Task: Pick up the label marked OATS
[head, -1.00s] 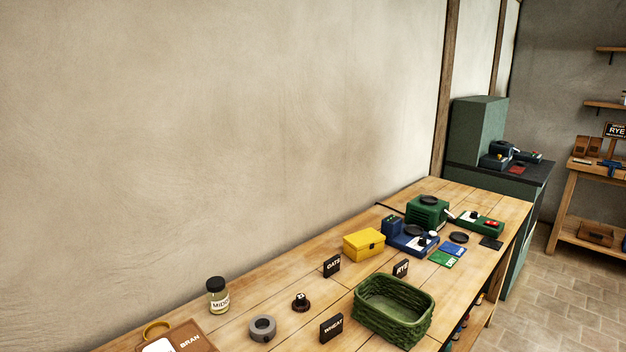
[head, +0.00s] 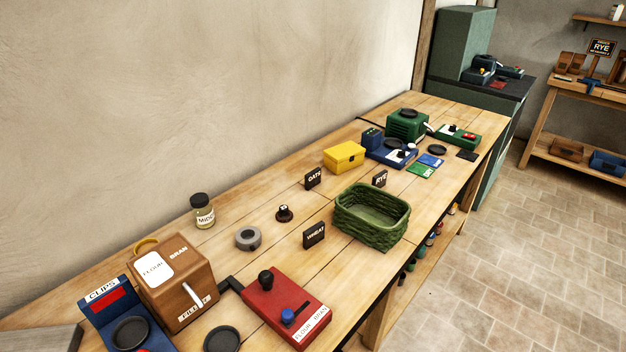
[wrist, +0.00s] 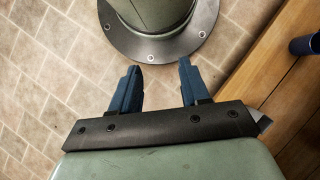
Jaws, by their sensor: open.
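The OATS label (head: 313,178) is a small dark upright block with white lettering. It stands on the wooden table in the head view, in front of the yellow box and left of the RYE label (head: 380,179). The WHEAT label (head: 314,236) is a similar dark block nearer the front edge. My gripper (wrist: 161,75) shows only in the wrist view. Its two blue fingers are apart with nothing between them, over the tiled floor and away from the labels.
A green basket (head: 345,228) stands right of the WHEAT label. A yellow box (head: 344,157), a dark knob (head: 284,213), a grey ring (head: 248,238) and a jar (head: 203,212) are around the OATS label. A red device (head: 285,308) and brown FLOUR BRAN box (head: 190,285) stand nearer.

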